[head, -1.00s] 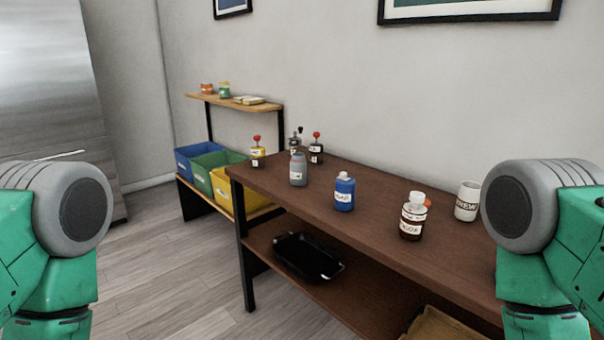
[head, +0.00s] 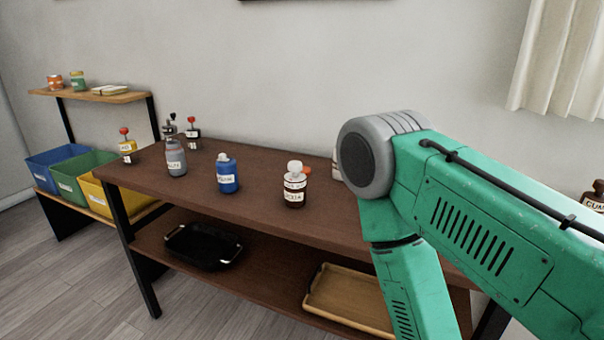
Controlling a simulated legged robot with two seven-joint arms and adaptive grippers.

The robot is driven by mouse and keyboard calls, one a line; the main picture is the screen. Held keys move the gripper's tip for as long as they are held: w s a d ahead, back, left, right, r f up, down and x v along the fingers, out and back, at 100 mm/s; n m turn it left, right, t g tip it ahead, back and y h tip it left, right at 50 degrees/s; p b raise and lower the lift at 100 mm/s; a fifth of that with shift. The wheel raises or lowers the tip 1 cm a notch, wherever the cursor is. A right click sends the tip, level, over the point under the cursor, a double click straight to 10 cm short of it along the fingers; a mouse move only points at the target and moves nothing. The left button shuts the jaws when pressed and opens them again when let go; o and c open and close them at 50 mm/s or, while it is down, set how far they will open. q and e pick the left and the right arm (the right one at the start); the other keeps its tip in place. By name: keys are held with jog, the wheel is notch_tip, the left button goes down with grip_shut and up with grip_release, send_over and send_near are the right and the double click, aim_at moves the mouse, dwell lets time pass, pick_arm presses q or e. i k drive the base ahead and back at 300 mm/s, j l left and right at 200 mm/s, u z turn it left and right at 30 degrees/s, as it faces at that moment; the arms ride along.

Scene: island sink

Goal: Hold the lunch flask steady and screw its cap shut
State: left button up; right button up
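Several labelled bottles stand upright on the brown table, and I cannot tell which, if any, is the lunch flask. My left gripper is also out of frame. Nothing in view is being held.
The brown table (head: 255,205) has clear top between bottles. Its lower shelf holds a black tray (head: 203,247) and a wooden tray (head: 350,300). Blue (head: 58,168), green (head: 84,178) and yellow bins (head: 110,196) stand left. A pale mug-like item is mostly hidden behind my arm.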

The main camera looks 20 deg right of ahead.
aim_at(175, 152)
jog(key=i+j+z, duration=0.25)
jog(key=i+j, duration=0.3)
jog(key=i+j+z, duration=0.3)
jog(key=i+j, duration=0.3)
jog(key=j, duration=0.1)
